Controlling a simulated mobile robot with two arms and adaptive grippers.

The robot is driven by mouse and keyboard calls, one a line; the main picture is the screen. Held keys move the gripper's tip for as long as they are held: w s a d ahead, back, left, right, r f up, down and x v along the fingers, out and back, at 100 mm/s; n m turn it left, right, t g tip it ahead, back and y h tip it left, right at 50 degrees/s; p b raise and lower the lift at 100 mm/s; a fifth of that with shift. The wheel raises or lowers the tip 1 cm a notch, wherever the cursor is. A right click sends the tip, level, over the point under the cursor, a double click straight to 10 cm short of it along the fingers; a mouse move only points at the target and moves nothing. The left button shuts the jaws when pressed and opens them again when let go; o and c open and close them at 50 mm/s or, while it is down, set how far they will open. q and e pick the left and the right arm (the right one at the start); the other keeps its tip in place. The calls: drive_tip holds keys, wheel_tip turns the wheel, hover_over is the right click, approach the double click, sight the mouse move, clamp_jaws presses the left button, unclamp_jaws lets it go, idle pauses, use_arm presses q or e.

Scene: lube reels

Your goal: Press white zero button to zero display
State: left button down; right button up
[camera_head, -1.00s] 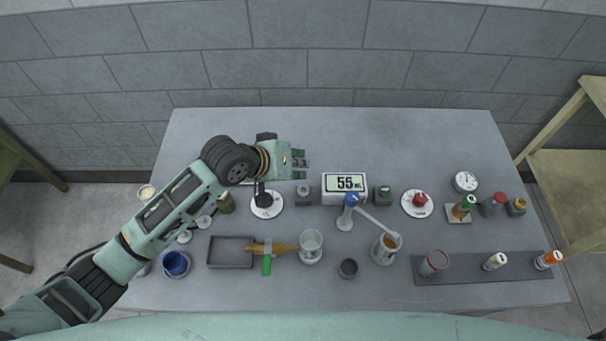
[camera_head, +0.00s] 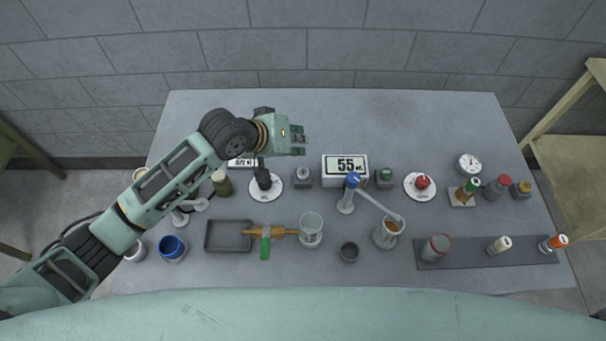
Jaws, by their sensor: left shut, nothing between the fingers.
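A white-topped button (camera_head: 303,173) on a small grey base stands just left of the display (camera_head: 345,166), a white box reading 55 with a small unit. My left gripper (camera_head: 303,140) is shut and empty. It points right and is above and apart from the white button in the picture, toward the table's far side. Its height over the table is hard to tell. A green button (camera_head: 385,174) on a dark base stands right of the display. My right gripper is not in view.
A blue-topped pump dispenser (camera_head: 352,182) stands in front of the display. Round dials with a black knob (camera_head: 264,181) and a red knob (camera_head: 422,183) flank this group. A second sign (camera_head: 240,163) is partly hidden by my arm. The table's back right (camera_head: 420,125) is clear.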

use_arm(q)
drive_tip(key=b, duration=0.4)
hover_over(303, 173)
drive_tip(key=w, duration=0.2)
drive_tip(key=f, duration=0.2)
drive_tip(key=a+f, duration=0.1)
drive_tip(key=f, duration=0.1)
drive_tip(key=shift+w, duration=0.1)
drive_tip(key=shift+f, duration=0.4)
drive_tip(key=shift+f+b, duration=0.35)
drive_tip(key=shift+f, duration=0.55)
drive_tip(key=shift+f, duration=0.35)
